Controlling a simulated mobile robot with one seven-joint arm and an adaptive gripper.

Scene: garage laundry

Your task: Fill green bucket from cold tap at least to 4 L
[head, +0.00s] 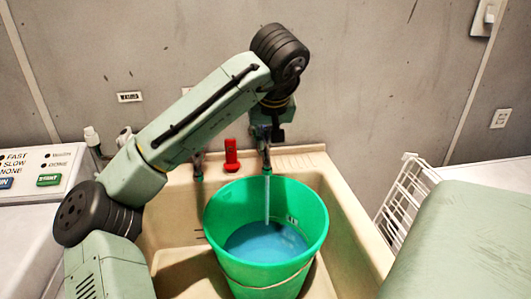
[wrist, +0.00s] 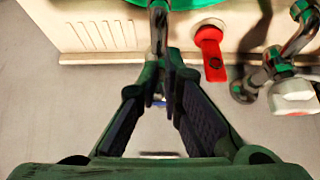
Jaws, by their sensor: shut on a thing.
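The green bucket (head: 212,225) stands upright in the sink basin, with blue-looking water (head: 265,240) inside. A thin stream (head: 267,200) falls into it from the spout of the cold tap (head: 266,163). Marks on the bucket's inner wall are too small to read. My gripper (head: 264,130) is at the top of this tap. In the wrist view, my gripper (wrist: 161,65) is shut on the tap's handle, mostly hidden between the fingers, with a bit of blue showing. The tap's metal spout (wrist: 159,30) extends beyond the fingers, and the bucket's green rim (wrist: 130,3) shows at the top edge.
The other tap (head: 198,165) is left of a red object (head: 231,155) on the sink's back ledge. The beige sink (head: 345,225) surrounds the bucket. A control panel (head: 40,165) is left; a white wire rack (head: 403,195) and green surface (head: 470,245) are right.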

